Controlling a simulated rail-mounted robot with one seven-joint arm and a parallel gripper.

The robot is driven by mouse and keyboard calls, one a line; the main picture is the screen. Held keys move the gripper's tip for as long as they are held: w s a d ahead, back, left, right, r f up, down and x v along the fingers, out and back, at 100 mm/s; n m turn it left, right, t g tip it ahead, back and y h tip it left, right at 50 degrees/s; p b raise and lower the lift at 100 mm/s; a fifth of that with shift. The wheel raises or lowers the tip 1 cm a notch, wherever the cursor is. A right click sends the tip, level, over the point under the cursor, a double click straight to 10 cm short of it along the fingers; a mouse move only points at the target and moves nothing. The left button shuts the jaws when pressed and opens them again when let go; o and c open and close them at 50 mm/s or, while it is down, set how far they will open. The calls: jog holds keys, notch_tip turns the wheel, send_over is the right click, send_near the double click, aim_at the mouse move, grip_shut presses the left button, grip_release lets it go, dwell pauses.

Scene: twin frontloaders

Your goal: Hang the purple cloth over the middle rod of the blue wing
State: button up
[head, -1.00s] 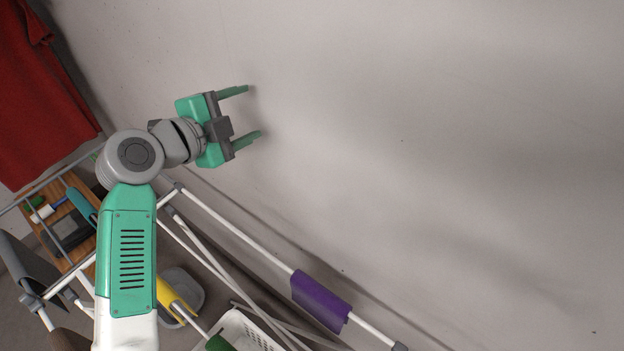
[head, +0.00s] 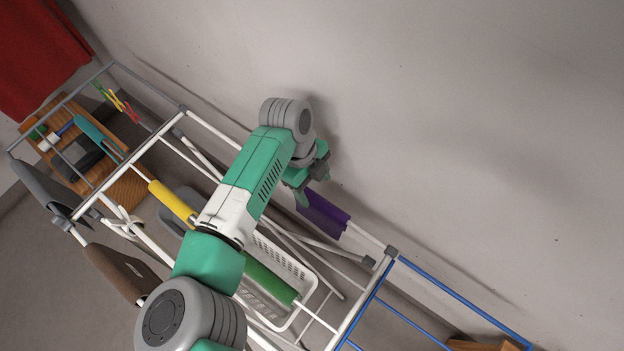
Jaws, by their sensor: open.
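The purple cloth (head: 328,216) hangs over the white rod along the wall side of the drying rack. My gripper (head: 305,190) is at the upper left end of the cloth. One green finger shows beside the cloth's edge; the other is mostly hidden behind the wrist. The jaws are open, and I cannot tell whether they touch the cloth or straddle it. The blue wing (head: 462,300) extends at the lower right, with its blue frame and an inner blue rod (head: 412,324) partly in view. Its lower part is cut off, so I cannot tell which rod is the middle one.
Yellow (head: 172,203), green (head: 268,280), teal (head: 98,137) and brown (head: 120,272) cloths hang on the rack. A white basket (head: 300,308) stands below. A red cloth (head: 40,55) is at upper left. The wall runs close behind the purple cloth. The visible blue rods are bare.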

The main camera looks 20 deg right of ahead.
jog(key=b+x, duration=0.4)
jog(key=x, duration=0.2)
jog(key=shift+f+b, duration=0.1)
jog(key=shift+b, duration=0.25)
jog(key=shift+x, duration=1.55)
jog(key=shift+c, duration=0.3)
grip_shut()
notch_tip(320, 180, up, 11)
jog(key=p, duration=1.1)
jog(key=shift+p, duration=0.4)
notch_tip(320, 180, up, 5)
send_over(321, 202)
jog(key=shift+s+d, duration=0.1)
jog(key=shift+s, duration=0.05)
